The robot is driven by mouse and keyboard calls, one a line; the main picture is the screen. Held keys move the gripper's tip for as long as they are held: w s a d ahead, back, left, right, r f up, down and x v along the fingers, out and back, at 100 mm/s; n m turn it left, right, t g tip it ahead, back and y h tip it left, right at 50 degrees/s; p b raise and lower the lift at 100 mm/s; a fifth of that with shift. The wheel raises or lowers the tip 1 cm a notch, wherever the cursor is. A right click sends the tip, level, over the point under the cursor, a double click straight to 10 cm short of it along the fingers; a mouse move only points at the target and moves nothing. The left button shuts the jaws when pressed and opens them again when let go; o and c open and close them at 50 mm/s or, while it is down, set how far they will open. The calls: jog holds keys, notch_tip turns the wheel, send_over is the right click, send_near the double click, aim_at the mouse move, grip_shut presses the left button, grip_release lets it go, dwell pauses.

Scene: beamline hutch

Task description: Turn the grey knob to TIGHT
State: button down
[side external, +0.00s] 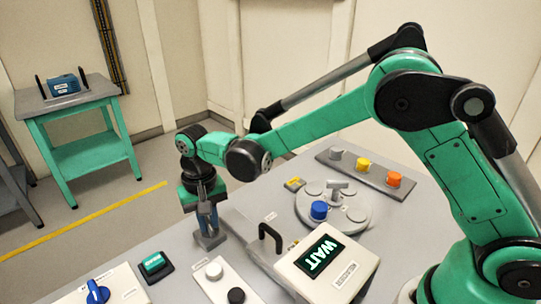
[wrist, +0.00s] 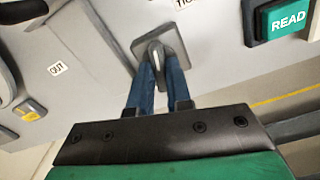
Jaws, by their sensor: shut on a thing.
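The grey knob (wrist: 155,57) stands on a square grey base plate (wrist: 172,45) in the wrist view. A white label (wrist: 187,3), cut off by the top edge, begins with "TIG". My gripper (wrist: 156,68) is shut on the knob, with a blue finger on either side of it. In the side view my gripper (side external: 207,222) points straight down at the base plate (side external: 207,241) near the bench's far left edge. The fingers hide most of the knob there, so its pointing direction is hard to tell.
A green READ display (side external: 155,264) sits in front of my gripper. A panel with white and black knobs (side external: 222,283), a black handle (side external: 269,238) and a WAIT box (side external: 349,283) stand nearby. A round plate (side external: 352,222) carries a blue cylinder (side external: 319,210).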

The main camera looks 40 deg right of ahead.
aim_at(209, 223)
jog(key=m, duration=0.5)
jog(key=shift+m, duration=0.4)
dwell(0.4)
jog(key=c, duration=0.8)
grip_release()
jog(key=shift+r, duration=2.85)
